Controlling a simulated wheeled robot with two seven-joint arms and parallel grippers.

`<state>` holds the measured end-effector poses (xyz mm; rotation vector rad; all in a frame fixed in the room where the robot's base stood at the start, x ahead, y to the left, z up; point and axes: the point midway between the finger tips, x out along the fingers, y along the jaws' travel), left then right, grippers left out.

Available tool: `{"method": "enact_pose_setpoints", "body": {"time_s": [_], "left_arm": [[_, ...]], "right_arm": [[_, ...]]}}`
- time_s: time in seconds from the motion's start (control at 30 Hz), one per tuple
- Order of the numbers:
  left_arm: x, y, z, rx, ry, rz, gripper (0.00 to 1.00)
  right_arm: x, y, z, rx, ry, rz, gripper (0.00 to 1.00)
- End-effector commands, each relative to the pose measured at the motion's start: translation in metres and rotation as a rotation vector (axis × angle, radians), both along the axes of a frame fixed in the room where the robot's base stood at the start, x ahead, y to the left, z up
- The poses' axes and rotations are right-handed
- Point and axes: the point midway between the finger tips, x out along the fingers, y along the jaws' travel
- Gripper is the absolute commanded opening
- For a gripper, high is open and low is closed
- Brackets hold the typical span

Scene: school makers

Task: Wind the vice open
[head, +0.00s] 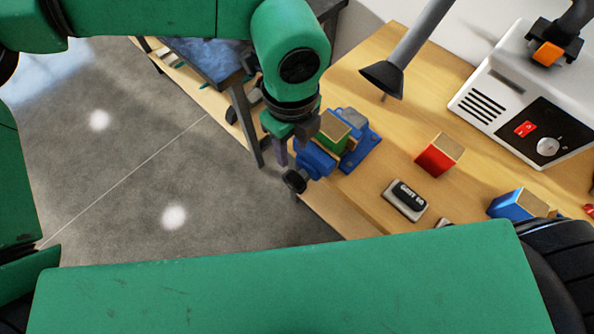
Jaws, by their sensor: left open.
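The blue vice (362,152) is mounted at the table's left edge. A green block with a wood-coloured top (334,133) sits at its jaws; whether it is clamped tight cannot be told. A dark round knob (294,181), seemingly part of the vice's handle, sticks out past the table edge over the floor. My left gripper (292,143) points down just above and left of the vice's front end, close to the handle side. It is open with nothing seen between its fingers. The gripper and wrist partly hide the vice's screw and handle. My right gripper is out of view.
A dark-framed bench (205,62) stands upper left; grey floor lies clear left.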

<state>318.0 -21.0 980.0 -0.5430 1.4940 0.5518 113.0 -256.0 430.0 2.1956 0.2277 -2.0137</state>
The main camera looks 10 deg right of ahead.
Motion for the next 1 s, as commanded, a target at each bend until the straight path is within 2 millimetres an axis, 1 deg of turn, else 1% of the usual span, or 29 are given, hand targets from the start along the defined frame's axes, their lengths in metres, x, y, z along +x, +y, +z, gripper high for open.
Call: {"method": "enact_pose_setpoints", "body": {"time_s": [0.07, 0.17, 0.4, 0.5, 0.6, 0.67, 0.9, 0.93, 0.97, 1.0], "left_arm": [[-0.001, 0.000, -0.010, 0.000, 0.004, -0.003, 0.46], [-0.002, -0.001, -0.032, 0.000, 0.008, -0.006, 0.46], [-0.003, -0.002, -0.097, -0.003, 0.009, -0.007, 0.46], [-0.003, -0.002, -0.119, -0.004, 0.008, -0.008, 0.46], [-0.003, -0.002, -0.133, -0.006, 0.007, -0.008, 0.46], [-0.003, -0.002, -0.138, -0.006, 0.006, -0.008, 0.46], [-0.003, -0.002, -0.140, -0.007, 0.006, -0.008, 0.46], [-0.003, -0.002, -0.140, -0.007, 0.006, -0.008, 0.39], [-0.003, -0.002, -0.140, -0.007, 0.006, -0.008, 0.27], [-0.003, -0.002, -0.140, -0.007, 0.006, -0.008, 0.12]], "right_arm": [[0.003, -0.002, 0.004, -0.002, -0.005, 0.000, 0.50], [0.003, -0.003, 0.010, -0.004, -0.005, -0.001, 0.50], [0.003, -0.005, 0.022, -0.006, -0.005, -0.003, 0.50], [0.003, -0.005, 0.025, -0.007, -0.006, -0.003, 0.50], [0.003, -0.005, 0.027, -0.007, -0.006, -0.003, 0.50], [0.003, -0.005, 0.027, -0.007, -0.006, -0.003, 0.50], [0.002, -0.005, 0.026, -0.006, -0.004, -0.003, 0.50], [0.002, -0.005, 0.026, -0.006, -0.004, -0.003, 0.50], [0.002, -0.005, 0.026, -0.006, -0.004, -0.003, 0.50], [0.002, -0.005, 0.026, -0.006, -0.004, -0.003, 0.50]]}}
